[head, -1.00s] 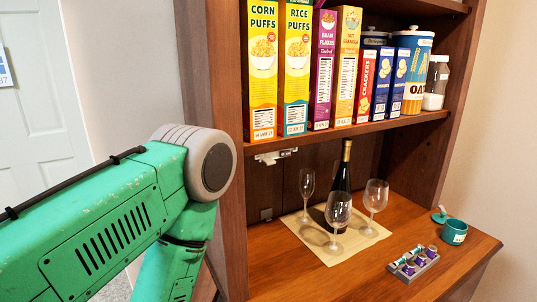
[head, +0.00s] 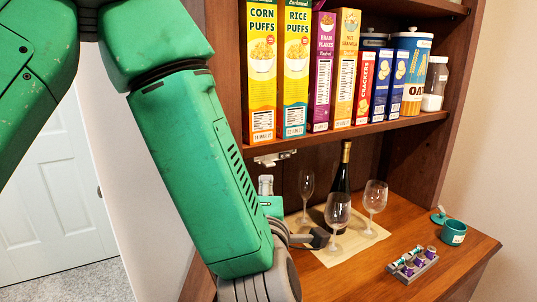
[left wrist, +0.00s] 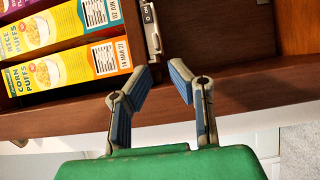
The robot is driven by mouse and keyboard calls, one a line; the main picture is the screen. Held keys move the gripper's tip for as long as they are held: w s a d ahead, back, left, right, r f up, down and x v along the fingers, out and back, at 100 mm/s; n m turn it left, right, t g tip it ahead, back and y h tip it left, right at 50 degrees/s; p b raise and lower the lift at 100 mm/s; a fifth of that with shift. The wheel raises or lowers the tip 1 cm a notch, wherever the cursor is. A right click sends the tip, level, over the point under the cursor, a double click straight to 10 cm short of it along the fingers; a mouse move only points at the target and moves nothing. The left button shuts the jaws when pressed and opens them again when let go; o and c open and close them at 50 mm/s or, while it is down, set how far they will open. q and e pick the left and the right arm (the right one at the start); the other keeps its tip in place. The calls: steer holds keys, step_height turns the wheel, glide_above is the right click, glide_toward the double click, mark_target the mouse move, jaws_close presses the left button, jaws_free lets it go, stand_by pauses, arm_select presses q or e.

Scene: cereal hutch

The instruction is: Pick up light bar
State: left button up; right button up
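The light bar (head: 272,158) is a short, pale bar mounted under the cereal shelf near its left end. In the left wrist view the light bar (left wrist: 151,28) shows at the top, with a small ON marking, ahead of the fingers. My left gripper (head: 265,184) points up below the bar in the head view, partly hidden by my green forearm. In the left wrist view the left gripper (left wrist: 160,76) is open and empty, its two fingers spread apart. The fingertips appear short of the bar. My right gripper is not in view.
Cereal boxes (head: 296,68) stand on the shelf (head: 350,131) above. Wine glasses (head: 337,210) and a dark bottle (head: 342,176) stand on a mat near the gripper.

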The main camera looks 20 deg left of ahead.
mark_target(272, 166)
arm_select(q)
steer(key=x, duration=0.2)
steer(key=p+x, duration=0.1)
steer(key=x, duration=0.2)
steer(key=d+x, duration=0.1)
steer(key=x, duration=0.2)
steer(key=shift+w+r, duration=0.25)
steer(key=shift+w, duration=0.1)
steer(key=shift+w+a, duration=0.35)
steer(key=shift+w, duration=0.05)
jaws_close()
